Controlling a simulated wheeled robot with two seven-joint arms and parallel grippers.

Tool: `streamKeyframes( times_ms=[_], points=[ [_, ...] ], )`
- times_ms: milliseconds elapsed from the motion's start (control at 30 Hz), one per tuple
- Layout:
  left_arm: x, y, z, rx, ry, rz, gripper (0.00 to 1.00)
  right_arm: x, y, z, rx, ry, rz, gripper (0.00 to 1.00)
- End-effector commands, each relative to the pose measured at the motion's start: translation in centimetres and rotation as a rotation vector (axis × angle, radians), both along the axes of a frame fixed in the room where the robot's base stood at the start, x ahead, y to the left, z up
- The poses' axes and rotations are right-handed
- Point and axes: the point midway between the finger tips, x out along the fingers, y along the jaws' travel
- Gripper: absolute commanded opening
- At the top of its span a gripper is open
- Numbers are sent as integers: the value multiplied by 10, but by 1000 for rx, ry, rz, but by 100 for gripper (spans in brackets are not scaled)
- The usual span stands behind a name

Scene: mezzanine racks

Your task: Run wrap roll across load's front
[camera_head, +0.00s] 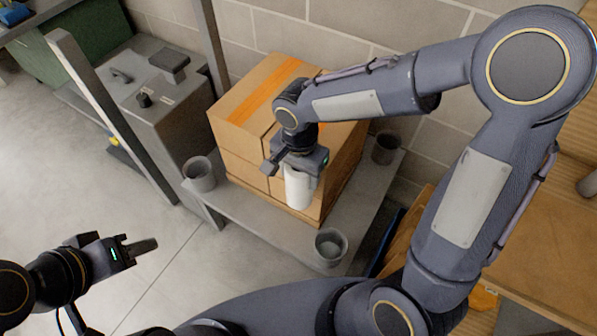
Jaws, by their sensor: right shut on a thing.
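The load is a stack of brown cardboard boxes (238,137) with an orange strip on top. It stands on a grey platform (262,226). The white wrap roll (298,188) is upright at the load's front face, towards its right part. My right gripper (298,168) is shut on the roll from above, and its arm reaches over from the right. I cannot tell whether the roll touches the boxes. My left gripper (140,247) is at the lower left, away from the load, over the floor. Its fingers are seen from the side, so their gap is unclear.
Grey cups stand at the platform's corners: left (199,174), front (330,246) and right (386,148). A grey cabinet (150,100) and a metal post (110,115) are at the left. A block wall is behind. The floor at left is clear.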

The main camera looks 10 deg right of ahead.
Motion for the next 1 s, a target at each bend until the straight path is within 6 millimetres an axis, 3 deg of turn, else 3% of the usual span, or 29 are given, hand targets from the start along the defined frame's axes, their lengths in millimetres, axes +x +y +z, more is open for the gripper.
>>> streamKeyframes(
  times_ms=[1000],
  points=[
    [0,0,1,0,0,0,36,9,-9,0,1,-1,-1,37]
  ],
)
